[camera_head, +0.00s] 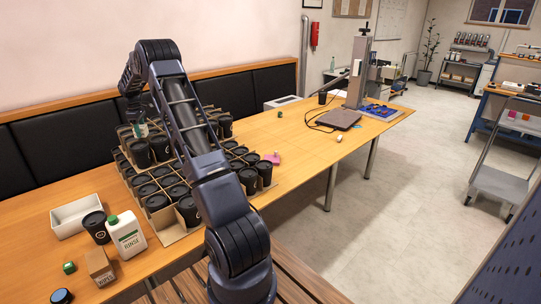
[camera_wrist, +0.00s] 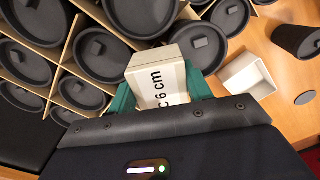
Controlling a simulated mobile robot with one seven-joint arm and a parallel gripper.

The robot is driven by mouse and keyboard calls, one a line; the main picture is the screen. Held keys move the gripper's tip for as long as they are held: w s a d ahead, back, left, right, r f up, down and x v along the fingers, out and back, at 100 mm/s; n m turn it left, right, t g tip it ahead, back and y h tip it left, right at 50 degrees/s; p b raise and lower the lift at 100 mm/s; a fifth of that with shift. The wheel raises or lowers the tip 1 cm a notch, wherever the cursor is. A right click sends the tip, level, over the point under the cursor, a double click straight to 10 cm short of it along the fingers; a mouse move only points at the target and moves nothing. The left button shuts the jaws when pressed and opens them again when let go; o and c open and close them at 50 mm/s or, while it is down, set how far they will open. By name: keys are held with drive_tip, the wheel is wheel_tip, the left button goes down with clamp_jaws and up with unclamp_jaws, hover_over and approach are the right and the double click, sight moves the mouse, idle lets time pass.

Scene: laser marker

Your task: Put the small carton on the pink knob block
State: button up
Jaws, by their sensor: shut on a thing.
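My gripper (camera_head: 140,131) is above the far left part of the cup crate, with its green fingers shut on a small cream carton (camera_wrist: 157,80). The carton's face toward the wrist camera is printed "c 6 cm". In the head view the carton is small and partly hidden by the fingers.
A cardboard crate (camera_head: 175,237) of lidded black cups fills the table's middle. The table right of the pink block is mostly clear before a dark plate (camera_head: 339,119).

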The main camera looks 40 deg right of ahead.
drive_tip(key=s+d+m, duration=0.1)
drive_tip(key=d, duration=0.4)
drive_tip(key=s+d+m, duration=0.1)
drive_tip(key=d, duration=0.5)
drive_tip(key=s+d, duration=0.1)
drive_tip(key=d, duration=0.5)
drive_tip(key=shift+m, duration=0.4)
drive_tip(key=s+d+m, duration=0.2)
drive_tip(key=s+d, duration=0.1)
drive_tip(key=d, duration=0.5)
drive_tip(key=s+d+m, duration=0.1)
drive_tip(key=s+d, duration=0.3)
drive_tip(key=d, duration=0.5)
drive_tip(key=m, duration=0.5)
hover_over(272, 158)
drive_tip(key=a, duration=0.3)
wheel_tip(272, 158, down, 4)
drive_tip(key=f, duration=2.1)
drive_tip(key=shift+s+a, duration=0.15)
drive_tip(key=shift+a, duration=0.05)
drive_tip(key=o, duration=1)
drive_tip(key=shift+f, duration=0.1)
